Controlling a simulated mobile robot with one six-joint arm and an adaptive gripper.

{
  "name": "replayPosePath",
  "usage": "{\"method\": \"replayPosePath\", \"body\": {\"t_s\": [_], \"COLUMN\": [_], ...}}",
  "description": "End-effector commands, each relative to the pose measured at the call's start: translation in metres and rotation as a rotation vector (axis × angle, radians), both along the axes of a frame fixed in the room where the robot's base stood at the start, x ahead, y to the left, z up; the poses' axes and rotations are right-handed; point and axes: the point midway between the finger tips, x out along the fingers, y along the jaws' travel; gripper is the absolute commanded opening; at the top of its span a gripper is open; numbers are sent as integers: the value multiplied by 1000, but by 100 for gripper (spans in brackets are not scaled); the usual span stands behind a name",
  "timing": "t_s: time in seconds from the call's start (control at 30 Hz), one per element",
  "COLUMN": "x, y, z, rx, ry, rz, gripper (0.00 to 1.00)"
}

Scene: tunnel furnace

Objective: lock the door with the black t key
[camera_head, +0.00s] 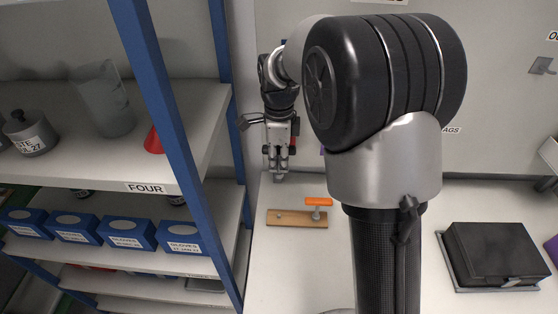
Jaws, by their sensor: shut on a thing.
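My gripper (280,165) points down in front of the grey wall panel (390,160), above the back left part of the white table. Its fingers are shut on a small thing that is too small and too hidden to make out. The black T key cannot be told apart from the dark parts of my gripper. A wooden board (297,220) lies on the table in front of it. An orange T-shaped key (318,202) stands at the board's right side, and a small round fitting (279,215) shows at its left. No keyhole can be made out.
A blue-framed shelf (165,120) at the left holds a beaker (104,100), a labelled grey weight (30,133) and several blue glove boxes (127,232). A black case (497,252) lies on the table (290,270) at the right. A handle (542,65) shows at upper right.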

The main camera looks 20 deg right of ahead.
Motion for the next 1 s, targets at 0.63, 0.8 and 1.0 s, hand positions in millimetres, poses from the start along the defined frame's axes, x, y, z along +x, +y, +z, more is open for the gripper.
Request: {"method": "replayPosePath", "body": {"t_s": [0.63,0.8,1.0], "x": [0,0,-1], "y": [0,0,0], "z": [33,32,30], "rx": [0,0,0], "ry": [-1,-1,0], "rz": [0,0,23], "gripper": [0,0,0]}}
